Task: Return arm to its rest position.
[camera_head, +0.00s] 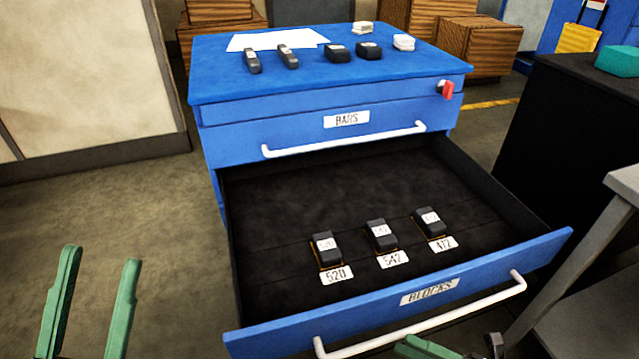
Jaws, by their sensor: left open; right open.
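My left gripper (101,262) shows at the lower left, its two green fingers upright and apart with nothing between them, over the floor left of the cabinet. My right gripper (428,347) shows only in part at the bottom edge, a green finger in front of the BLOCKS drawer's handle; nothing is seen held in it. The BLOCKS drawer (340,330) of the blue cabinet is pulled open. In it a black block stands behind each label: the 520 block (326,251), the 542 block (381,237) and the 472 block (430,223).
The BARS drawer (300,133) is shut. On the cabinet top (225,85) lie two dark bars (288,57), two black blocks (369,50), white pieces (403,42) and a paper sheet (270,40). A grey table (625,180) stands at the right. Floor is clear at left.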

